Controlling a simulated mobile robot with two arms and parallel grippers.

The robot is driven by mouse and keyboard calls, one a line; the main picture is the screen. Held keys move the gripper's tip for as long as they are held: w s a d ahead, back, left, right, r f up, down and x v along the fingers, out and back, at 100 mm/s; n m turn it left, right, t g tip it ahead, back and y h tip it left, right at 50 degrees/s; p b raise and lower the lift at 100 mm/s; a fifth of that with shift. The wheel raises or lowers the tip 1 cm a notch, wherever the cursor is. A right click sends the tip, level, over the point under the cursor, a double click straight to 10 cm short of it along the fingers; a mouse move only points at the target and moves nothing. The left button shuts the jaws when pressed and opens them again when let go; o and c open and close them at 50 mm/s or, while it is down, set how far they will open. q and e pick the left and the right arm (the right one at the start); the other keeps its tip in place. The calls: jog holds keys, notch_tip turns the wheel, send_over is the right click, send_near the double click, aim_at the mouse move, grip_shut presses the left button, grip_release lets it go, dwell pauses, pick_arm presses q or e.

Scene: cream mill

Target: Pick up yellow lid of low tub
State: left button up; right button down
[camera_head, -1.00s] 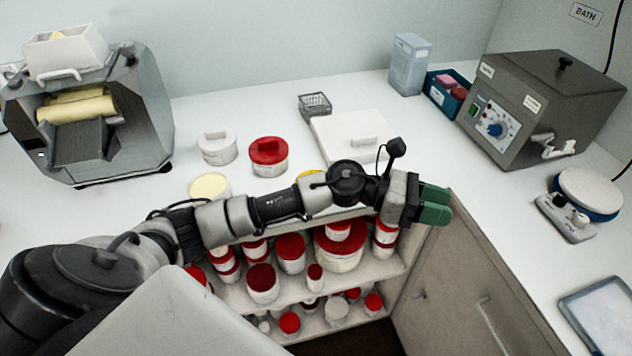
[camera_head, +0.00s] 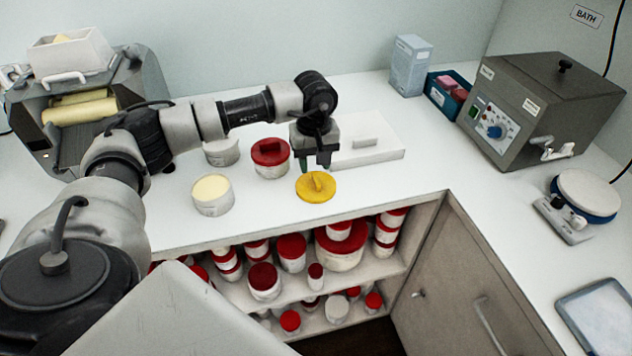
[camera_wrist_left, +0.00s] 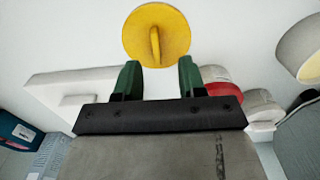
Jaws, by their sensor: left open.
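The yellow lid (camera_head: 316,187), a round disc with a raised bar handle, lies flat on the white counter near its front edge. It also shows in the left wrist view (camera_wrist_left: 157,36), beyond the fingertips, its handle lined up with the gap between them. My left gripper (camera_head: 312,166) points down just behind the lid, with green fingers apart and nothing between them; the fingers also show in the left wrist view (camera_wrist_left: 156,68). An open low tub (camera_head: 212,195) with pale cream contents stands to the left of the lid. My right gripper is not in view.
A red-lidded tub (camera_head: 270,158) stands close to the left of my gripper, with a white-lidded tub (camera_head: 221,151) beside it. A flat white slab with a handle (camera_head: 366,145) lies behind right. Shelves of red-lidded jars (camera_head: 292,252) are below the counter edge.

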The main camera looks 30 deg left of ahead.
aim_at(316, 178)
pick_arm(q)
jog(key=shift+f+p, duration=0.3)
jog(key=shift+f, duration=0.3)
jog(key=f, duration=0.2)
jog(key=f+p, duration=0.1)
jog(key=shift+w+f, duration=0.35)
jog(key=shift+f, duration=0.4)
jog(key=shift+c, duration=0.3)
grip_shut()
